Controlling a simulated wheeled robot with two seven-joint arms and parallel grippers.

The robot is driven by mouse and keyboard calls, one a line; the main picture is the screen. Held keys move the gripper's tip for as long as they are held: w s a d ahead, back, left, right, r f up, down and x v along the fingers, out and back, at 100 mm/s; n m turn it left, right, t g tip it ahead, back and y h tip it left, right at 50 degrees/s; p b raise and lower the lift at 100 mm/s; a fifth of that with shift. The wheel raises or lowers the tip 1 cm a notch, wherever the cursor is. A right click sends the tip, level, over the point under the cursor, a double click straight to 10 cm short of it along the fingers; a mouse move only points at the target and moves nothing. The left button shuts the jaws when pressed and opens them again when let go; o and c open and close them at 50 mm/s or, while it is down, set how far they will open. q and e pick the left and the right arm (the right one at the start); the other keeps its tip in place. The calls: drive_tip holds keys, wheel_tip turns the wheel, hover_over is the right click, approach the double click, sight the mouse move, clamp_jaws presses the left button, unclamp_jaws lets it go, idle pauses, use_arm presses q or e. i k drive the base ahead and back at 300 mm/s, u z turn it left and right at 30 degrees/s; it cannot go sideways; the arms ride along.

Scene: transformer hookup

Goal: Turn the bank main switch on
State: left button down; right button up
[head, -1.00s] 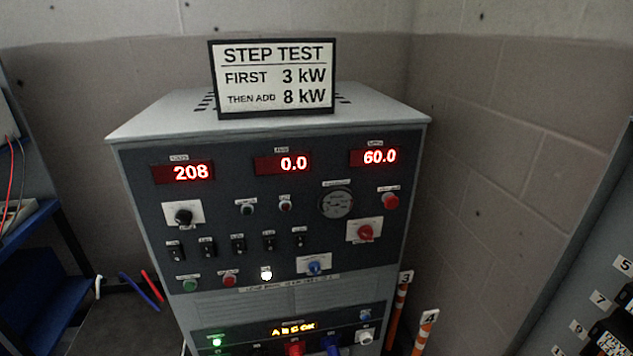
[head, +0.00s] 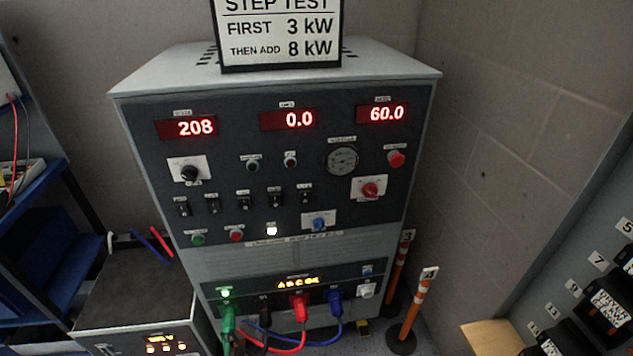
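The grey load bank cabinet (head: 300,257) stands in the middle of the head view with its dark control panel facing me. The panel has a red rotary knob (head: 370,188) on a white plate at right, a blue rotary knob (head: 319,223) on a white plate at lower middle, and a black rotary knob (head: 189,173) on a white plate at left. A row of several black toggle switches (head: 244,201) sits between them. The labels are too small to read, so I cannot tell which is the bank main switch. Neither gripper is in view.
Displays read 208 (head: 187,128), 0.0 (head: 289,119) and 60.0 (head: 382,113). Green, black, red and blue plugs (head: 301,307) with cables sit low at the front. Orange-and-white posts (head: 415,308) stand at right, a dark-topped box (head: 140,285) at lower left.

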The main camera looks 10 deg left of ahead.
sight(370, 190)
drive_tip(key=u, duration=1.65)
drive_tip(key=k, duration=1.2)
drive_tip(key=z, duration=2.3)
drive_tip(key=i, duration=0.5)
drive_tip(key=u, duration=0.05)
